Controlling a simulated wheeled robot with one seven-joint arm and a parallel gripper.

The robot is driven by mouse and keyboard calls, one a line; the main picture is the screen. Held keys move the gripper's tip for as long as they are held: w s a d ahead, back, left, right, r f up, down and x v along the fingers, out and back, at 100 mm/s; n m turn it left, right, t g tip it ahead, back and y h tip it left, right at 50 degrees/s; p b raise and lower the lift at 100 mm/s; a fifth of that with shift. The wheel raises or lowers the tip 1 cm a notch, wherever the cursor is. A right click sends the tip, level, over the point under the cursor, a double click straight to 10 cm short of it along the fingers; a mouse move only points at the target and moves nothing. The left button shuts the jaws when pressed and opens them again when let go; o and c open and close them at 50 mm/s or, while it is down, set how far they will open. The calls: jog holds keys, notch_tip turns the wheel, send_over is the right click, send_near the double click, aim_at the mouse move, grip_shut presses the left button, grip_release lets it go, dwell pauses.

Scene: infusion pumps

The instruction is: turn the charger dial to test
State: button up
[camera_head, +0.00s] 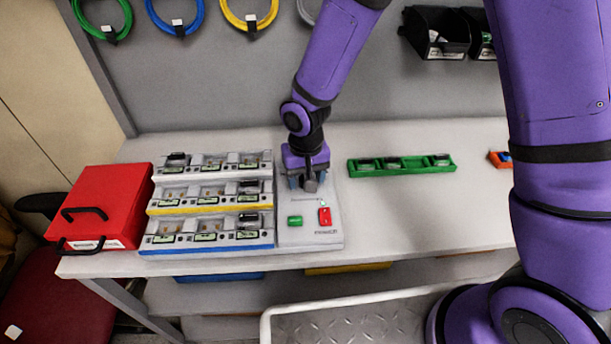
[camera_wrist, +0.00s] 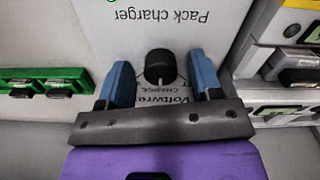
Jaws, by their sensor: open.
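The charger (camera_head: 297,236) is the pale panel at the right end of the rack on the bench. In the wrist view its face (camera_wrist: 180,20) reads "Pack charger" upside down. The black dial (camera_wrist: 159,66) sits on that face, with "CHARGE" printed beside it; other markings are partly hidden. My gripper (camera_wrist: 162,80) is open, with one blue finger on each side of the dial and gaps between fingers and dial. In the head view my gripper (camera_head: 308,184) is over the upper part of the charger and hides the dial. I cannot make out the dial's setting.
The charger also has a green button (camera_head: 295,220) and a red switch (camera_head: 324,216). Rows of pack bays (camera_head: 209,200) adjoin it on the left. A green tray (camera_head: 401,164) lies to the right, and a red toolbox (camera_head: 100,207) stands far left. The bench front right is clear.

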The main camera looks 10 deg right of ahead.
jog(key=shift+c, duration=0.4)
jog(key=c, duration=0.8)
jog(key=shift+c, duration=0.2)
jog(key=shift+n, duration=0.4)
jog(key=n, duration=0.3)
jog(key=shift+n, duration=2.5)
jog(key=o, duration=0.9)
